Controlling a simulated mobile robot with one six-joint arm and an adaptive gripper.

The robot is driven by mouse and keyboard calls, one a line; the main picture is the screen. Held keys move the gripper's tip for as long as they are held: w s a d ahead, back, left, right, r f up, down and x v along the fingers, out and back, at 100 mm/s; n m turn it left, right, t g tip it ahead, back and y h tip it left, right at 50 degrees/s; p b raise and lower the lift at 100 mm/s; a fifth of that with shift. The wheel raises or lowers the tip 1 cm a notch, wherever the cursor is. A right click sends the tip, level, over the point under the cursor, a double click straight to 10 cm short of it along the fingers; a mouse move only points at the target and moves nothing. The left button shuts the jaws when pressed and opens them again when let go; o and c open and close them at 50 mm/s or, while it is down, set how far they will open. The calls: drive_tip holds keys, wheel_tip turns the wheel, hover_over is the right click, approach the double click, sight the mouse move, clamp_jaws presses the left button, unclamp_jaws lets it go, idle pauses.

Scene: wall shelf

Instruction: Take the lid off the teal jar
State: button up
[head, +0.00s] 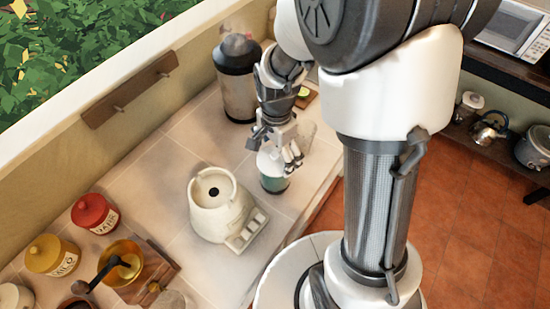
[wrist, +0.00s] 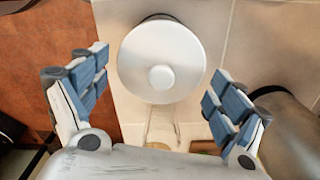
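The teal jar (head: 274,185) stands on the tiled counter, below my gripper (head: 280,155) in the head view. In the wrist view a round pale lid (wrist: 162,40) with a small knob (wrist: 162,78) is seen from above. My gripper (wrist: 158,66) is open, with one blue-padded finger on each side of the lid and visible gaps between pads and lid. I cannot tell how far above the lid the fingers are.
A cream appliance (head: 212,222) stands left of the jar. A dark-topped canister (head: 237,90) stands behind, and a clear glass (head: 306,128) is close to my gripper. Red (head: 93,212) and yellow (head: 50,254) jars are at the lower left. The counter edge is right of the jar.

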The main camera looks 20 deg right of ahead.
drive_tip(key=shift+s, duration=0.15)
drive_tip(key=c, duration=0.9)
